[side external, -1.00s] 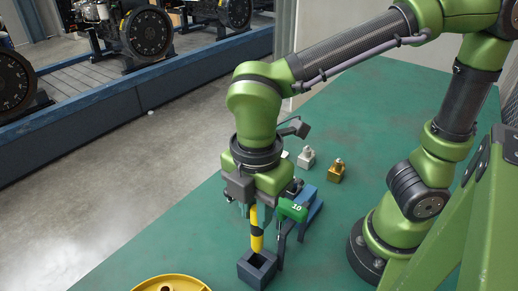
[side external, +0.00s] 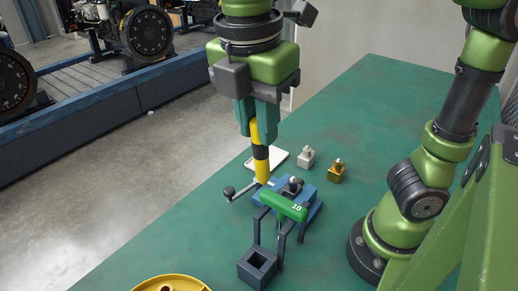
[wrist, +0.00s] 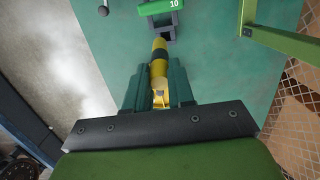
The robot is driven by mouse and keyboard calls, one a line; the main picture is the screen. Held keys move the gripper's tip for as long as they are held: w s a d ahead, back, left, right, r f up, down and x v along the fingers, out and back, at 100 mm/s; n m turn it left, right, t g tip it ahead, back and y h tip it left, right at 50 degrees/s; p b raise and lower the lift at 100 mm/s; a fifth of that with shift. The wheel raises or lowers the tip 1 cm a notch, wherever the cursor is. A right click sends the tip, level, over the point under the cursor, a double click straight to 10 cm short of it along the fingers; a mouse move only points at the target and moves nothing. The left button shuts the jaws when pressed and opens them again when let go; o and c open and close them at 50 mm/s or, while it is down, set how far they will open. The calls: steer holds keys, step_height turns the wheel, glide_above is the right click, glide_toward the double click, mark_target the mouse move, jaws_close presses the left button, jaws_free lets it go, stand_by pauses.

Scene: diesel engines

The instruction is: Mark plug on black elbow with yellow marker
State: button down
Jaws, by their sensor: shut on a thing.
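My gripper (side external: 260,125) is shut on the yellow marker (side external: 262,168), which has a black band and hangs upright, tip down. In the side view the marker is above the table, in front of or over the blue fixture (side external: 268,199); its exact depth is hard to tell. In the wrist view the marker (wrist: 159,62) lies between the teal fingers of my gripper (wrist: 158,88). A small dark part (side external: 293,185) with a light top sits on the fixture, maybe the black elbow with its plug, partly hidden behind a green handle.
The green handle (side external: 284,206) marked 10 rests on a dark stand. A dark square holder (side external: 258,268) with an empty opening stands in front. A ball-ended lever (side external: 229,191) sticks out left. Grey (side external: 306,158) and brass (side external: 337,171) blocks and a white tray (side external: 279,158) lie behind.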

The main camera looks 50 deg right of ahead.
steer(key=w+d+h, duration=0.2)
steer(key=w+d, duration=0.2)
steer(key=d, duration=1)
step_height(320, 180, down, 13)
steer(key=shift+s+d+f, duration=0.15)
steer(key=shift+d+f, duration=0.05)
steer(key=shift+d, duration=0.1)
steer(key=shift+f, duration=0.15)
stand_by(1.4)
steer(key=shift+d+f, duration=0.1)
steer(key=shift+d, duration=0.3)
stand_by(1.1)
steer(key=shift+r, duration=0.2)
